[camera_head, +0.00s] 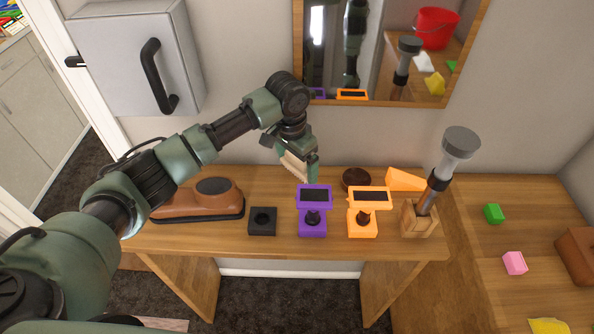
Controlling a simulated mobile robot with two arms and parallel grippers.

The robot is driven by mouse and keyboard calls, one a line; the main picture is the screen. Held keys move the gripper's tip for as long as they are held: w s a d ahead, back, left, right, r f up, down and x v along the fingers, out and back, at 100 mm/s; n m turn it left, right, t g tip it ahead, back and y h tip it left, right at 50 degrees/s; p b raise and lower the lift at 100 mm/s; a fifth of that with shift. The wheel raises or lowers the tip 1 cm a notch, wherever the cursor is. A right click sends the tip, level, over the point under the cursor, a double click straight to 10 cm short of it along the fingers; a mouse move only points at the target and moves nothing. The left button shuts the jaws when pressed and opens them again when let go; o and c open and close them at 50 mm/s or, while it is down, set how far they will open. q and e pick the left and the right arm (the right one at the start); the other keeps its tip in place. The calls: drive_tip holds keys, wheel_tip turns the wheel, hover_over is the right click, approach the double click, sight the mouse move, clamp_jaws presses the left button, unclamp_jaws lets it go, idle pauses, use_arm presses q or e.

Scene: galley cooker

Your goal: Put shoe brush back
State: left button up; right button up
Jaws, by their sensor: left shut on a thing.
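My left gripper (298,168) hangs above the back of the wooden table (273,183), near its middle. It is shut on a pale tan piece, apparently the shoe brush (295,166), whose lower end points down and to the right. The fingers hide part of it, and it looks clear of the tabletop. A brown shoe-like body (190,203) on a black base lies to the left on the table. A black square block (262,221) with a round hole stands at the front, below the gripper. My right gripper is not in view.
A purple stand (313,226) and an orange stand (362,226) stand right of the black block. Behind are a dark round tin (356,179) and an orange wedge (404,180). A tall grey-headed tool (460,143) rises from a wooden holder (415,222). A white cabinet (135,58) and a mirror (378,98) hang behind.

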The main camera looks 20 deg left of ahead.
sight(297, 174)
use_arm(q)
drive_tip(key=shift+f, duration=1.7)
drive_tip(key=shift+f, duration=0.1)
drive_tip(key=o, duration=0.9)
drive_tip(key=r, duration=0.8)
drive_tip(key=s+r+b, duration=0.1)
drive_tip(key=r, duration=0.3)
drive_tip(key=shift+s+a+r, duration=0.1)
drive_tip(key=shift+a, duration=0.3)
